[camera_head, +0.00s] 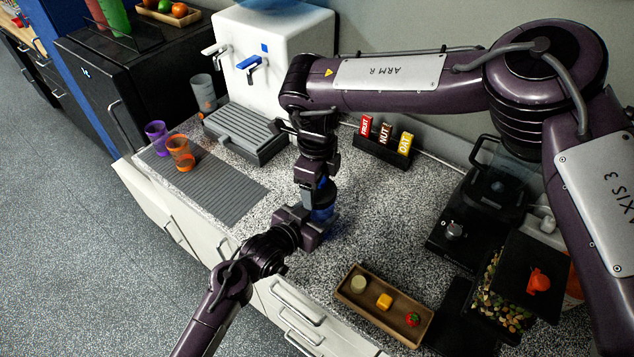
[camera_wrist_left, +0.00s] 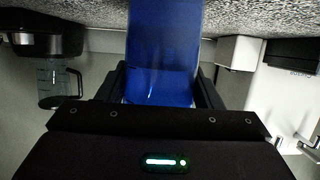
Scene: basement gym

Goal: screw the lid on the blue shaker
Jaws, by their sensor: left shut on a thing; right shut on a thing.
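The blue shaker (camera_head: 322,209) stands at the middle of the speckled counter, mostly hidden by my grippers. It fills the middle of the left wrist view (camera_wrist_left: 164,45) as a smooth blue body. My left gripper (camera_head: 309,224) is shut around the shaker from the front left, with a finger on either side of it in the wrist view. My right gripper (camera_head: 314,182) points down from above and is shut at the shaker's top. The lid is hidden in its jaws, so I cannot tell how it sits on the rim.
A wooden tray (camera_head: 346,295) with small food pieces lies at the front. A black blender (camera_head: 492,188) stands right, a bar rack (camera_head: 376,151) behind. Purple (camera_head: 156,134) and orange (camera_head: 180,152) cups stand on a grey mat (camera_head: 222,199) at left, near a white dispenser (camera_head: 284,45).

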